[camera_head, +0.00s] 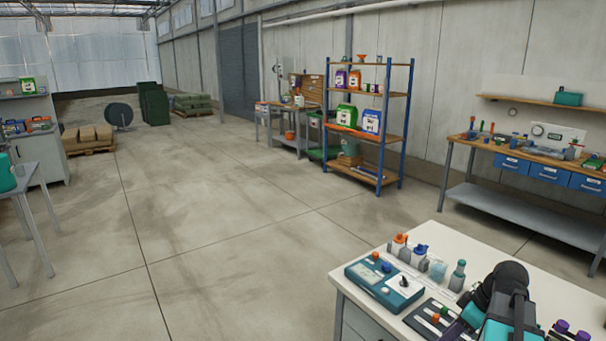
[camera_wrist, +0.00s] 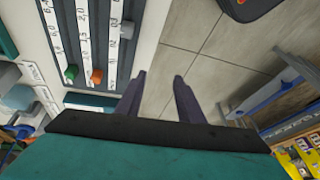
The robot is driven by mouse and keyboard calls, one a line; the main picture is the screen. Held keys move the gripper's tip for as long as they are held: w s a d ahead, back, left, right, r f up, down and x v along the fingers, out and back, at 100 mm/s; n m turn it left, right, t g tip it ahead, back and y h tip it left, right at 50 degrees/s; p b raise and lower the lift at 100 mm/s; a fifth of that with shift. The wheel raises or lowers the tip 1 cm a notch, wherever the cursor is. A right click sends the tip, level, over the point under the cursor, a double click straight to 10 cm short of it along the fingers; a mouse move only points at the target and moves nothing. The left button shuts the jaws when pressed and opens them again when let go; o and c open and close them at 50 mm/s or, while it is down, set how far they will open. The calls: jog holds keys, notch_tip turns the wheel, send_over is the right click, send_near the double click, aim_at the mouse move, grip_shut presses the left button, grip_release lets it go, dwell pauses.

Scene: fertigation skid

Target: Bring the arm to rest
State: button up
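My gripper (camera_wrist: 159,84) shows in the wrist view with its two dark purple fingers apart and nothing between them. Floor shows through the gap. In the head view my black and teal arm (camera_head: 500,290) is over the white bench (camera_head: 375,262) at the lower right. The fingertips cannot be made out clearly there. A dark panel with white scales (camera_wrist: 88,35) and green, orange and grey knobs lies left of the fingers in the wrist view.
The white bench holds a teal meter case (camera_head: 384,283), small capped bottles (camera_head: 420,255) and a teal bottle (camera_head: 457,276) close to my arm. A blue-posted shelf (camera_head: 384,130) and a workbench (camera_head: 530,152) stand behind. The concrete floor (camera_head: 220,220) at centre-left is clear.

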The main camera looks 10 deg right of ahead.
jog(key=s+a+f+n+g+y, duration=0.1)
jog(key=s+a+f+g, duration=0.15)
jog(key=a+f, duration=0.9)
jog(key=s+a+f+n+g, duration=0.1)
jog(key=s+a+f+g, duration=0.15)
jog(key=a+f, duration=0.9)
jog(key=s+a+f+m+g+h, duration=0.1)
jog(key=s+a+f+m+h, duration=0.1)
jog(key=s+f, duration=0.7)
jog(key=s+a+f+m+g+h, duration=0.2)
jog(key=s+a+f+m, duration=0.3)
jog(key=s+f+m, duration=0.2)
notch_tip(320, 180, down, 3)
jog(key=shift+s+r+h, duration=0.1)
jog(key=shift+s+h, duration=0.2)
jog(key=shift+s, duration=0.95)
dwell(0.6)
